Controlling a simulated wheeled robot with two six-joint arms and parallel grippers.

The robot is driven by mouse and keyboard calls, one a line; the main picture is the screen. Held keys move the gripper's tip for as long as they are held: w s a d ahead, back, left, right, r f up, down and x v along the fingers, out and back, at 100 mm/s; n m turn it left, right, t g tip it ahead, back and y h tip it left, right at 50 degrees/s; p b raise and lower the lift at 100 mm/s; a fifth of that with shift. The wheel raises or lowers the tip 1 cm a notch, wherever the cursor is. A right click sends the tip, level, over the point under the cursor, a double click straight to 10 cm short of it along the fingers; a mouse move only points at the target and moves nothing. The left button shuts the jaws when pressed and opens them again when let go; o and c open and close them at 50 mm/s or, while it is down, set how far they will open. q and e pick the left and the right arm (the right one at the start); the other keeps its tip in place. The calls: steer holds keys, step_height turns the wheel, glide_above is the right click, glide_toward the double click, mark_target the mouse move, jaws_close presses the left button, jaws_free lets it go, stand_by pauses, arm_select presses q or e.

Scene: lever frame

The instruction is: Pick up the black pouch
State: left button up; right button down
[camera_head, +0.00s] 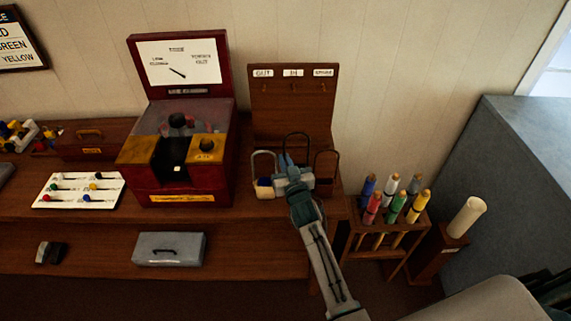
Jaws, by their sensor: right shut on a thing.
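My right gripper (293,183) is over the shelf in front of the hook board, and its arm comes up from the bottom. It is shut at the foot of the middle dark hoop (297,135), where the black pouch would be; the gripper hides most of what it holds. My left gripper is not in view.
The hook board (292,100) with labels stands behind. A red wooden instrument (190,170) is to the left. A rack of coloured sticks (390,220) and a holder with a pale roll (465,217) are to the right. A grey box (169,249) lies on the lower shelf.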

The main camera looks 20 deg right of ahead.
step_height(320, 180, up, 6)
steer(key=shift+r+p, duration=0.2)
steer(key=shift+p, duration=0.65)
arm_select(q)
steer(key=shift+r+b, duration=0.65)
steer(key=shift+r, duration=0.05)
arm_select(e)
step_height(320, 180, up, 5)
glide_above(284, 143)
steer(key=s, duration=0.2)
steer(key=shift+w+r, duration=0.1)
steer(key=shift+w, duration=0.15)
